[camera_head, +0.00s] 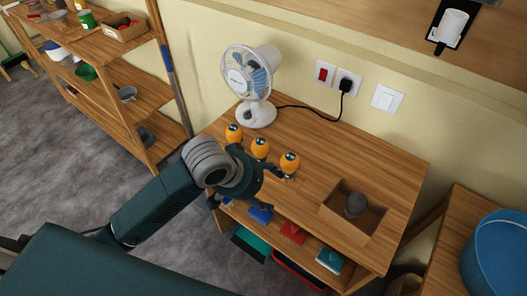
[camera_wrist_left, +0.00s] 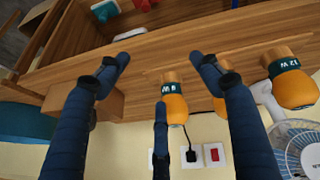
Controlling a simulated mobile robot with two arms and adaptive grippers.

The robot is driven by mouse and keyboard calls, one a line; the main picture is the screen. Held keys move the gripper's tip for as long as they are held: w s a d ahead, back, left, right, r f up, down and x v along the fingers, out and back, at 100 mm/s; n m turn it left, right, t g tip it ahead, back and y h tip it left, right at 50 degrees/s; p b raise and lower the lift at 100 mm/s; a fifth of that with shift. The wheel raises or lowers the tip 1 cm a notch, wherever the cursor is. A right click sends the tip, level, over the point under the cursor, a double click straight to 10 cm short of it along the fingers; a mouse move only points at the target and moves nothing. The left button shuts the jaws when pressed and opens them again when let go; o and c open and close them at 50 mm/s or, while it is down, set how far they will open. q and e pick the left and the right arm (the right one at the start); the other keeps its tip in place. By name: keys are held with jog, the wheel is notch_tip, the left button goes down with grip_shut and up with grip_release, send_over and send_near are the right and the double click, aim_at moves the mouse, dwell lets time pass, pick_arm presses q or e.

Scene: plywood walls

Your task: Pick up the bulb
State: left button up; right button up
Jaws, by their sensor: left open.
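Three orange bulbs with dark label bands stand in a row on the wooden table: one near the fan (camera_head: 234,132), a middle one (camera_head: 261,148) and a right one (camera_head: 289,163). My left gripper (camera_head: 262,174) is at the table's front edge, close in front of the right and middle bulbs. In the left wrist view its dark fingers (camera_wrist_left: 163,82) are spread open and empty. One bulb (camera_wrist_left: 175,104) shows between them, a second (camera_wrist_left: 219,106) is mostly hidden behind a finger, and a third (camera_wrist_left: 292,82) is outside at the right. Contact cannot be told. My right gripper is not in view.
A white fan (camera_head: 251,85) stands behind the bulbs, its cord running to a wall socket (camera_head: 347,83). A lower shelf holds coloured items. The table between box and bulbs is clear.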

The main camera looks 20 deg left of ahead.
aim_at(258, 145)
pick_arm(q)
jog(key=w+a+r+n+y, duration=0.1)
jog(key=w+a+r+n, duration=0.3)
jog(key=w+a+r, duration=0.4)
jog(key=w+d+f, duration=0.2)
jog(key=f, duration=0.1)
jog(key=shift+w+f, duration=0.25)
jog(key=shift+w, duration=0.1)
jog(key=shift+p+x, duration=0.9)
jog(key=shift+x, duration=1.75)
jog(key=shift+a, duration=0.1)
jog(key=c, duration=1.2)
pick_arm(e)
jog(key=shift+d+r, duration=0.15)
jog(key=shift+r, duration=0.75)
pick_arm(q)
jog(key=shift+r, duration=0.1)
